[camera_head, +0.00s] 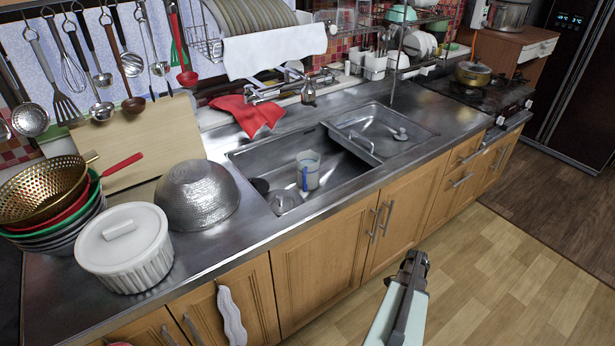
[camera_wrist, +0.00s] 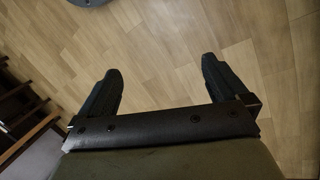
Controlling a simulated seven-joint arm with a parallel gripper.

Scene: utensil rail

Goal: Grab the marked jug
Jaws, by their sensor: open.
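A clear jug (camera_head: 308,170) with a blue handle stands in the left part of the steel sink (camera_head: 262,165). It looks upright; any marking on it is too small to make out. My gripper (camera_head: 415,262) is in front of the counter, over the wooden floor, well away from the jug. In the wrist view my gripper (camera_wrist: 160,75) has its two dark fingers spread wide with only floor between them. The jug is not in the wrist view.
A faucet (camera_head: 290,88) reaches over the sink's back edge. An upturned metal bowl (camera_head: 197,195) and a white lidded pot (camera_head: 124,247) stand left of the sink. A red cloth (camera_head: 250,113) lies behind it. Cabinet doors (camera_head: 325,262) face the free floor.

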